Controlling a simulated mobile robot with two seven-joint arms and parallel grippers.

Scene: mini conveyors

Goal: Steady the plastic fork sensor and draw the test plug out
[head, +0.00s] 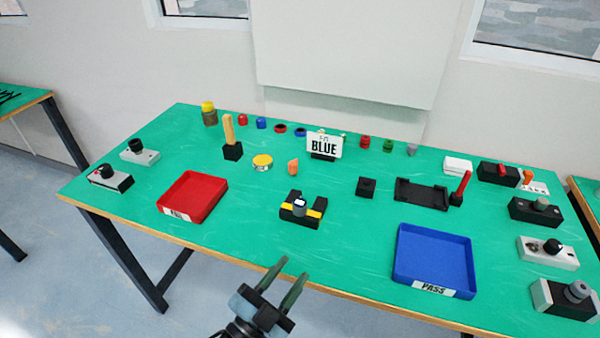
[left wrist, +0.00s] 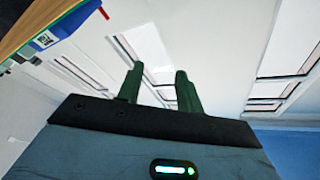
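The fork sensor (head: 315,218) is a black U-shaped block with yellow parts, lying on the green table in front of the sign, in the head view. A grey round plug with a dark and white top (head: 299,206) sits between its prongs. My left gripper (head: 289,270) is at the table's front edge, below the sensor in the picture and apart from it. Its two green fingers are spread with nothing between them. The left wrist view also shows these fingers (left wrist: 157,85) apart and empty. My right gripper is in neither view.
A red tray (head: 172,211) stands left of the sensor and a blue PASS tray (head: 397,262) right of it. Switch boxes line both sides. Green surface around the sensor is clear.

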